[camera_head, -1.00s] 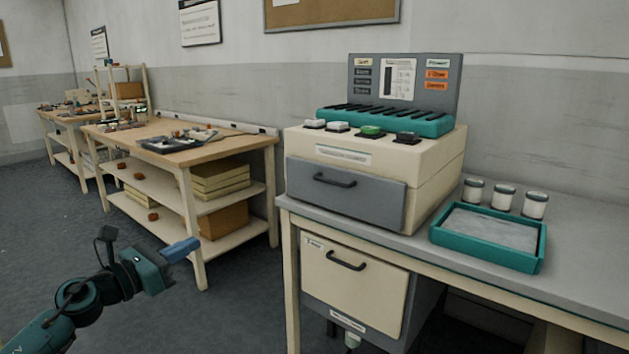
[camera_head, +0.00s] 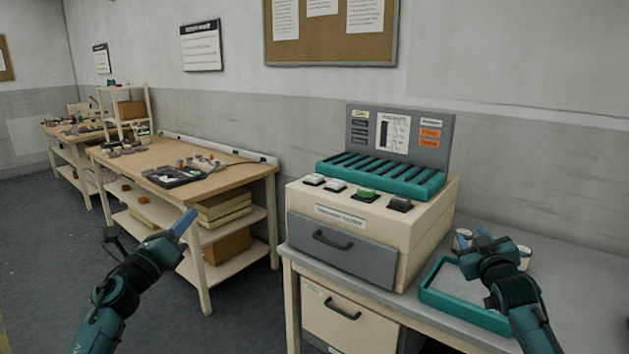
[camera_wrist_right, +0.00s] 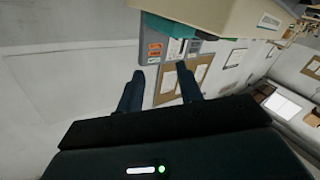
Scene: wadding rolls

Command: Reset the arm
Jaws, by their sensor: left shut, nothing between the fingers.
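My left gripper (camera_head: 184,224) is shut and empty, with its blue fingers pointing up in front of the wooden workbench on the left. My right gripper (camera_head: 482,238) is above the teal tray on the right and hides part of it. In the right wrist view my right gripper (camera_wrist_right: 160,82) has its two fingers apart with only the wall and boards visible between them. No object is held by either gripper.
A cream machine (camera_head: 420,222) with a grey drawer and several buttons stands on the grey table. The teal tray (camera_head: 450,302) lies to its right, with white jars (camera_head: 525,256) partly hidden behind my right gripper. The wooden workbench (camera_head: 235,178) holds small parts.

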